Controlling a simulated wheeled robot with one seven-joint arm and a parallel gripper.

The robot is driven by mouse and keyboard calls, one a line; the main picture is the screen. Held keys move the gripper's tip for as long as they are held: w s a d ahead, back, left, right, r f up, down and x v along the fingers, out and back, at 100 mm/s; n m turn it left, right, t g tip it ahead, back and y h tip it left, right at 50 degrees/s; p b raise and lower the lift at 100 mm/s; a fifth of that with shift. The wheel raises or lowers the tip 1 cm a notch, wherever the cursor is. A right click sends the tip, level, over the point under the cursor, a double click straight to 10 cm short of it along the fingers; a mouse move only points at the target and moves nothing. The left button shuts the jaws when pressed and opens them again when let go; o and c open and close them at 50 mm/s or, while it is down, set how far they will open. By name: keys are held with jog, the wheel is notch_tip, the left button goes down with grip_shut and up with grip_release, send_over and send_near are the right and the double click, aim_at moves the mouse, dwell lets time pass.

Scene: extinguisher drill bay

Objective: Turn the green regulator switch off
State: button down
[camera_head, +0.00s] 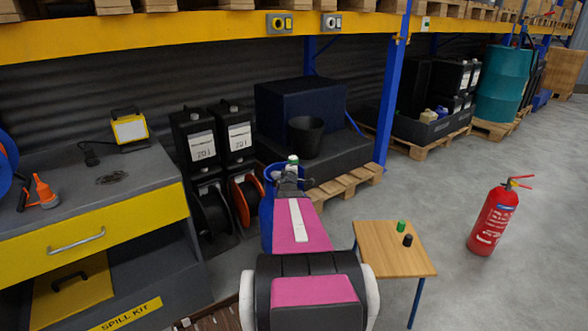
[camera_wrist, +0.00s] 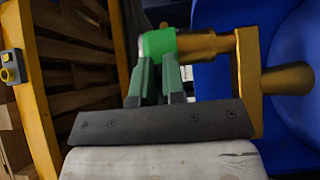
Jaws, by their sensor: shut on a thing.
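A green regulator knob (camera_wrist: 158,43) sits at the left end of a brass valve (camera_wrist: 205,45) in the wrist view. The brass body runs right and down in front of a blue cylinder (camera_wrist: 292,110). My gripper (camera_wrist: 158,66) is shut on the green knob, its two fingers reaching up to it from below. In the head view my gripper (camera_head: 291,174) is at the top of the blue cylinder (camera_head: 267,215), and a small green and white part (camera_head: 293,159) shows just beyond it. My arm hides much of the cylinder. The knob's switch position cannot be read.
A small wooden table (camera_head: 385,258) with a green piece (camera_head: 401,226) and a black piece (camera_head: 407,240) stands right of my arm. A red extinguisher (camera_head: 492,220) stands on open floor. A grey workbench (camera_head: 85,195) is at left. A blue rack post (camera_head: 391,90) rises behind.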

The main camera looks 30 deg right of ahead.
dwell(0.4)
jog(key=c, duration=1.2)
grip_release()
jog(key=v, duration=1)
jog(key=shift+s+a, duration=0.25)
jog(key=shift+a, duration=0.05)
